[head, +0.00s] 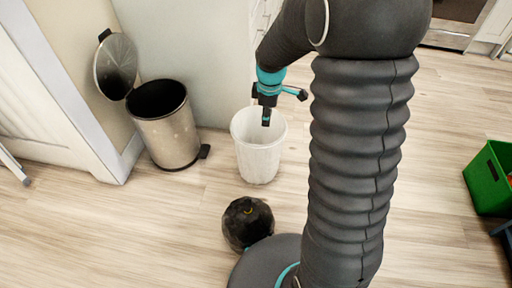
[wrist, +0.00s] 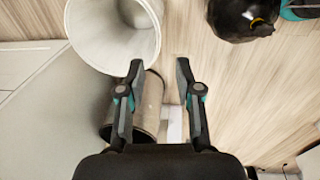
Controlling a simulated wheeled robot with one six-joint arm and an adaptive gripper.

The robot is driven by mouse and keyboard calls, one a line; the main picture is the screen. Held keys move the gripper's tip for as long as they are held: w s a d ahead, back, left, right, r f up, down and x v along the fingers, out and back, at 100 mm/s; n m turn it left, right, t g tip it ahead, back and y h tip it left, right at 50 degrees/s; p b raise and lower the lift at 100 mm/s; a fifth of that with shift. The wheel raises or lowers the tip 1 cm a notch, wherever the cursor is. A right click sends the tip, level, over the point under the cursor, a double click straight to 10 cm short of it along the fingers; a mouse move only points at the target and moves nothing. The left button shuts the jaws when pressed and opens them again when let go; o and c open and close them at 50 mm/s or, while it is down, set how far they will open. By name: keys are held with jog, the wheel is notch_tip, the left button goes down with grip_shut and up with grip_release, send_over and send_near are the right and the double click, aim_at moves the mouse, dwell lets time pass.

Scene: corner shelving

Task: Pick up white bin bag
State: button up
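The white bin bag (head: 258,162) stands upright and open-topped on the floor, shaped like a round bin. My gripper (head: 266,120) shows over its mouth in the head view; the height above the rim is hard to judge. In the wrist view, the white bin bag (wrist: 82,42) is at the upper left, with its open mouth in view. My gripper (wrist: 157,69) is open there, its two fingers apart with nothing between them. The left fingertip overlaps the bag's lower rim in the picture; I cannot tell if they touch.
A steel pedal bin (head: 168,135) with its lid up stands left of the white bag, against the wall. A black bag (head: 247,222) lies on the floor near my base. A green crate (head: 488,180) is at the right. Open wooden floor lies between.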

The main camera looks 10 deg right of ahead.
jog(key=w+f+n, duration=0.1)
jog(key=f, duration=0.2)
jog(key=w+f+n+g, duration=0.1)
jog(key=w+f, duration=0.1)
jog(key=f, duration=0.2)
jog(key=w+f+n, duration=0.1)
jog(key=f+n, duration=0.1)
jog(key=f, duration=0.1)
jog(key=shift+w+d+f+p, duration=0.2)
jog(key=shift+d+f+p, duration=0.1)
jog(key=shift+f, duration=0.1)
send_over(264, 159)
notch_tip(264, 159, down, 8)
jog(key=shift+s+a+f, duration=0.1)
jog(key=shift+f, duration=3.3)
jog(key=shift+f, duration=0.2)
grip_shut()
